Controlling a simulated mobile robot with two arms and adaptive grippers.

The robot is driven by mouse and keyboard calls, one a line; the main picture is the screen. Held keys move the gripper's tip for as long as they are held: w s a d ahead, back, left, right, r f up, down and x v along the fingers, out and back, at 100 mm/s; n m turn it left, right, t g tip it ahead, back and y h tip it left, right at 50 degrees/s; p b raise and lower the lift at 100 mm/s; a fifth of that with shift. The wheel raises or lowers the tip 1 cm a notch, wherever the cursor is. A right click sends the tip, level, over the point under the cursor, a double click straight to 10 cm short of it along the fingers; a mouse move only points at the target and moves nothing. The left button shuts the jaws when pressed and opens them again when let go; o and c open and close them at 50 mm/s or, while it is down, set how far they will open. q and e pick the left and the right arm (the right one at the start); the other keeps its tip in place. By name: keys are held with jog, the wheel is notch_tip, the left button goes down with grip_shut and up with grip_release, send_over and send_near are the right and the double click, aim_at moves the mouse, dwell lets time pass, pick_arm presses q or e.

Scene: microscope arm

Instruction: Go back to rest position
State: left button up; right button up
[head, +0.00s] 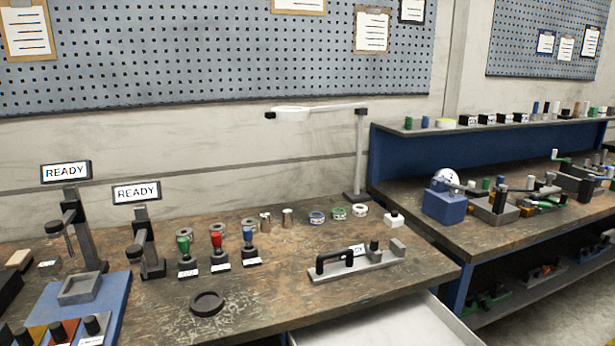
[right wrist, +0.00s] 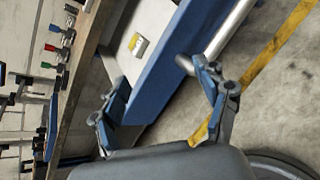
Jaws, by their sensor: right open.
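My right gripper (right wrist: 155,76) shows in the right wrist view with its two fingers spread wide and nothing between them. A blue panel and the grey floor lie behind the fingers. Neither gripper is in the head view, and my left gripper is not seen at all. In the head view a light grey arm on a post (head: 360,150) stands at the back of the workbench (head: 250,310).
A pale open drawer (head: 385,325) juts out below the bench front. It also shows in the right wrist view (right wrist: 150,18), with a small yellow-and-white item (right wrist: 138,45) in it. A black-handled fixture (head: 355,262) and a dark ring (head: 207,303) lie on the bench. A blue-sided bench (head: 415,160) stands right.

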jog(key=s+f+m+g+h, duration=0.15)
jog(key=s+m+g, duration=0.45)
jog(key=m, duration=0.8)
jog(key=s+f+m+g, duration=0.3)
jog(key=s+m, duration=0.6)
jog(key=m, duration=0.5)
notch_tip(320, 180, down, 25)
jog(key=g, duration=0.1)
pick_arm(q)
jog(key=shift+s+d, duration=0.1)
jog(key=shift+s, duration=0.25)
pick_arm(e)
jog(key=s+d+f+g, duration=0.1)
jog(key=s+d+f, duration=0.2)
jog(key=s+f, duration=1.4)
jog(key=shift+s+f+g, duration=0.15)
jog(key=shift+s+g, duration=0.15)
jog(key=shift+s, duration=0.15)
